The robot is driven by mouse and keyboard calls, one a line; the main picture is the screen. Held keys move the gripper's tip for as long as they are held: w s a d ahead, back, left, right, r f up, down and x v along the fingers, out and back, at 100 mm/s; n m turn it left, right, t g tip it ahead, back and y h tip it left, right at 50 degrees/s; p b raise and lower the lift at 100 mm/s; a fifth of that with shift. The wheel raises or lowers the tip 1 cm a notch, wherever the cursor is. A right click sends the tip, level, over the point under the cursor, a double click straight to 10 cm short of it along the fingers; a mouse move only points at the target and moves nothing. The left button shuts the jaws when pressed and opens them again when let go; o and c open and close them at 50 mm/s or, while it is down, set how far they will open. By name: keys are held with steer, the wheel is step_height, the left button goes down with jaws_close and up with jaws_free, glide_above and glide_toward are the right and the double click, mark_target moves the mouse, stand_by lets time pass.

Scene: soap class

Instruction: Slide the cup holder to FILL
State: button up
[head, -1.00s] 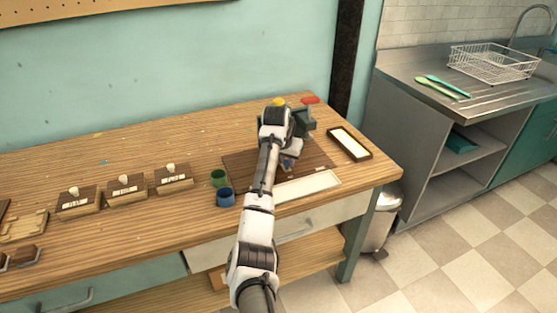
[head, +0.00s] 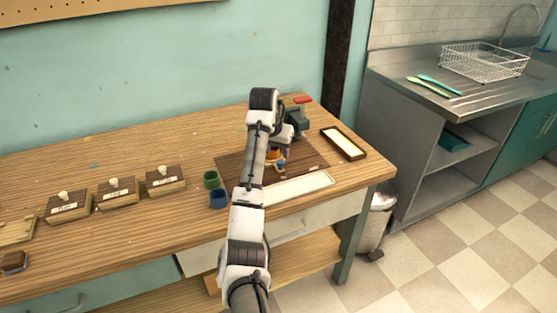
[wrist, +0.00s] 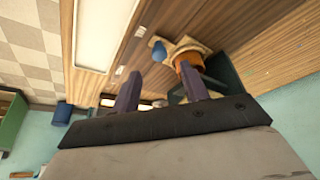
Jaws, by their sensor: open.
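An orange cup-like piece (wrist: 188,66) sits on a pale wooden holder (wrist: 182,47) with a round blue knob (wrist: 158,50) at one side. In the head view the orange piece (head: 275,154) shows on the dark brown board, partly behind my arm. A dark green device (head: 297,120) with a red top stands behind it. My gripper (wrist: 161,88) is open and empty. In the wrist view its two fingers point towards the holder, with the right finger overlapping the area just below the orange piece. I cannot tell whether they touch. Small white labels (head: 311,168) are too small to read.
A long white tray (head: 298,188) lies along the board's front edge, and a framed white tray (head: 344,143) is to its right. Green (head: 211,179) and blue cups (head: 219,198) stand left of my arm. Several labelled wooden blocks stand further left.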

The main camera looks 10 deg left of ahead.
steer(key=v, duration=0.7)
steer(key=shift+r, duration=0.4)
steer(key=shift+s, duration=0.1)
